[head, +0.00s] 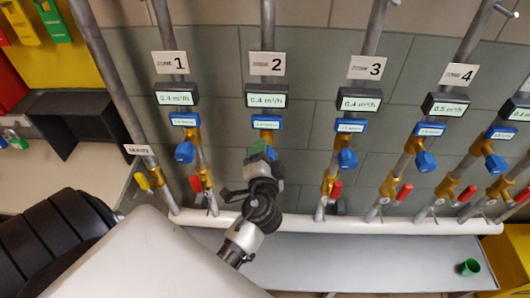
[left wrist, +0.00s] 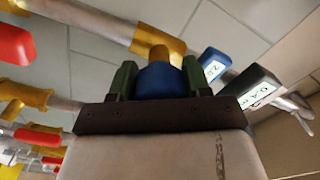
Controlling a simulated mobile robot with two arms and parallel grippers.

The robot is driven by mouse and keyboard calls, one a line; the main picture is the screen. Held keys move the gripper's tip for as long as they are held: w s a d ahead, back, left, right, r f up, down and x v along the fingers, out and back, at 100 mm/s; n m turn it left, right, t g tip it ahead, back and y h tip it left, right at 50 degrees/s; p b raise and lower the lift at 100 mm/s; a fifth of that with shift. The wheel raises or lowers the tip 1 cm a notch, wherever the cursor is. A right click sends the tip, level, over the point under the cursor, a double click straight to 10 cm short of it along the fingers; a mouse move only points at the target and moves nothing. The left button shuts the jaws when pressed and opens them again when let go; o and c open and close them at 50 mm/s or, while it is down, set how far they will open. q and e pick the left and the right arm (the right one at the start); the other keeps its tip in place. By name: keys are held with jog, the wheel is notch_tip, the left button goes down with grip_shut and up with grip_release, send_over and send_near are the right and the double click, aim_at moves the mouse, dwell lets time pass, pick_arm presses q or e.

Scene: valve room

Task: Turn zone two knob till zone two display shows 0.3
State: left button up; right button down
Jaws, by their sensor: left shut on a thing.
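The zone 2 display (head: 267,101) is a dark box with a light screen that reads 0.4 m³/h, below the white "2" plate (head: 267,64). A blue labelled block (head: 266,122) sits below the display. My left gripper (head: 262,156) is at the zone 2 pipe just below that block and hides the knob in the head view. In the left wrist view, the blue zone two knob (left wrist: 160,79) sits between my two green fingers, which are shut on it. The display also shows at the right of the left wrist view (left wrist: 255,90). My right gripper is not in view.
Neighbouring pipes carry blue knobs for zone 1 (head: 185,152) and zone 3 (head: 347,159), with red lever handles (head: 195,184) below. A white horizontal pipe (head: 390,226) runs along the bottom. A green cup (head: 469,267) stands on the grey bench at right.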

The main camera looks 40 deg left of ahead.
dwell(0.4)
pick_arm(q)
jog(key=o, duration=0.9)
jog(key=b+v, duration=0.4)
jog(key=v, duration=0.6)
jog(key=shift+s+d, duration=0.2)
jog(key=shift+s, duration=0.15)
